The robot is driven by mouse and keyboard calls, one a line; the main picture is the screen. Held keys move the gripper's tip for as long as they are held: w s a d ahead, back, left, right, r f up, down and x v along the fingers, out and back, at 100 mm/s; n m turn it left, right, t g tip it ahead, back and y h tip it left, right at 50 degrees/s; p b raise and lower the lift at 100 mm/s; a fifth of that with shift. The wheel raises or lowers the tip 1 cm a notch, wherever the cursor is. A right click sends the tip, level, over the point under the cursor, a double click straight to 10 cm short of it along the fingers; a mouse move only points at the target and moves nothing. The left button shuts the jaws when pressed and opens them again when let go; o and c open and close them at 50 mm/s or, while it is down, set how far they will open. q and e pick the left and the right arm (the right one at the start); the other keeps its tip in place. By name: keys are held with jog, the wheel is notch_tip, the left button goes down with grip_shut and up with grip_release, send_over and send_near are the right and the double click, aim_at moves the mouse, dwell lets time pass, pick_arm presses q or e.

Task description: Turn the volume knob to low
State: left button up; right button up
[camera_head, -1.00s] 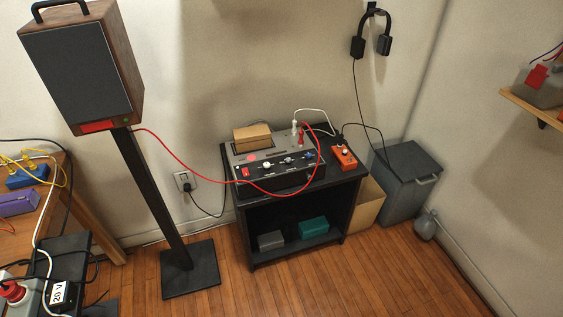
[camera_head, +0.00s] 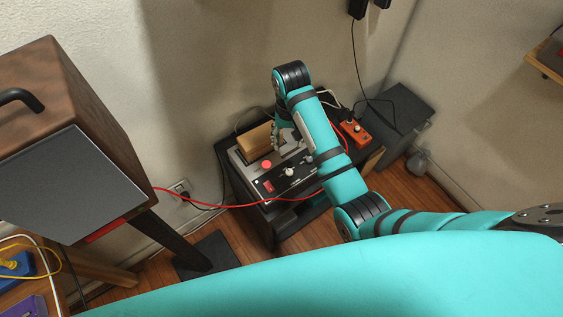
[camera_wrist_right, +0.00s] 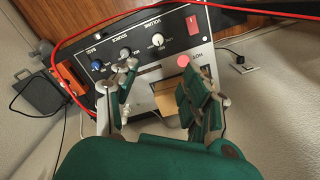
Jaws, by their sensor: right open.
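The amplifier (camera_head: 245,165) with a black control panel (camera_wrist_right: 115,48) stands on the small black stand. Its cream volume knob (camera_wrist_right: 158,40) sits under the VOLUME label in the right wrist view; the knob also shows in the head view (camera_head: 289,171). Its pointer setting is too small to read surely. My right gripper (camera_wrist_right: 160,76) is open and empty above the amplifier, its fingers spread short of the knob and apart from it. In the head view the right gripper (camera_head: 284,134) is partly hidden behind my arm. My left gripper is out of view.
A red rocker switch (camera_wrist_right: 191,23), pink round button (camera_wrist_right: 184,61) and blue knob (camera_wrist_right: 97,65) are near the volume knob. A red cable (camera_head: 230,205) crosses before the amplifier. A wooden box (camera_head: 257,140) and orange box (camera_head: 354,131) flank the gripper. A speaker (camera_head: 75,165) stands left.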

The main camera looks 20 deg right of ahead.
send_over(289, 171)
notch_tip(289, 171, down, 4)
jog(key=f, duration=0.1)
notch_tip(289, 171, down, 11)
jog(key=shift+r+b, duration=0.1)
jog(key=shift+b, duration=0.25)
jog(key=shift+f, duration=0.55)
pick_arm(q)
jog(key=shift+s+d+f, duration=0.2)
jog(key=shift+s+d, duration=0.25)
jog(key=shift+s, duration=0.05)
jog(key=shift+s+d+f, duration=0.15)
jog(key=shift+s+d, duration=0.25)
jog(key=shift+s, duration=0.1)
pick_arm(e)
grip_shut()
